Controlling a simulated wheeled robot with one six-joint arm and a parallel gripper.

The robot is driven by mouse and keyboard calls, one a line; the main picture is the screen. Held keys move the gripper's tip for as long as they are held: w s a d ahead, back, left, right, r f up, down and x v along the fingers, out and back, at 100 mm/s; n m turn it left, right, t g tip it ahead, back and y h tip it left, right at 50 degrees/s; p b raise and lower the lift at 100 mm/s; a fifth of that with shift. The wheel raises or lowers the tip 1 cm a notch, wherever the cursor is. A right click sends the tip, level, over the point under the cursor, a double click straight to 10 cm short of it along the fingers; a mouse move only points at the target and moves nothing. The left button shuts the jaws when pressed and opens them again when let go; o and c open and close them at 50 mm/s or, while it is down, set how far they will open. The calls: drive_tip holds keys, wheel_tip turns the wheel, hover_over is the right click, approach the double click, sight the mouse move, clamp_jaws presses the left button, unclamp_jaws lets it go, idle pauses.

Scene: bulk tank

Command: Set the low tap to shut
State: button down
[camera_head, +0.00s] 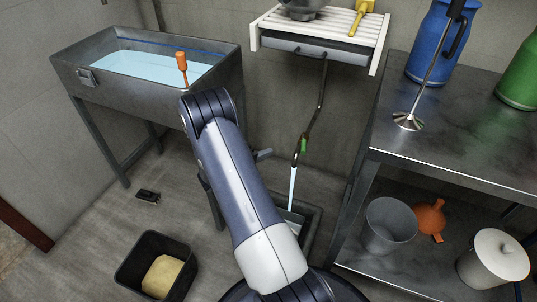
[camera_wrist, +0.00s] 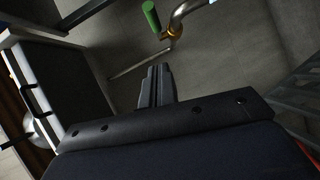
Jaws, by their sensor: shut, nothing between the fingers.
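The low tap (camera_head: 303,146) has a green handle and sits near the bottom end of a thin pipe, below the slatted shelf. A pale stream (camera_head: 292,188) runs from its outlet down toward a drain or tray in the floor. In the wrist view the tap's green handle (camera_wrist: 151,16) and brass body (camera_wrist: 171,33) show at the top, beyond my fingertips. My gripper (camera_wrist: 157,70) is shut and empty, apart from the tap in that view. In the head view my arm hides most of the gripper.
A metal tank (camera_head: 85,77) of pale liquid with an orange-handled item stands left. A steel table (camera_head: 470,150) with blue and green cans is right. A slatted shelf (camera_head: 310,25) hangs above the tap. A dark bin (camera_head: 130,265) stands on the floor.

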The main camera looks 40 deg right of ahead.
sight(293, 155)
drive_tip(key=shift+s+d+f+b, duration=0.3)
drive_tip(key=shift+s+d+b, duration=0.25)
drive_tip(key=shift+d, duration=1.15)
drive_tip(key=shift+s+d+f+b, duration=0.4)
drive_tip(key=shift+d+b, duration=0.35)
drive_tip(key=shift+d, duration=1)
drive_tip(key=shift+s+d+f+b, duration=0.25)
drive_tip(key=shift+s+d+b, duration=0.3)
drive_tip(key=shift+d, duration=1.15)
drive_tip(key=shift+d, duration=0.1)
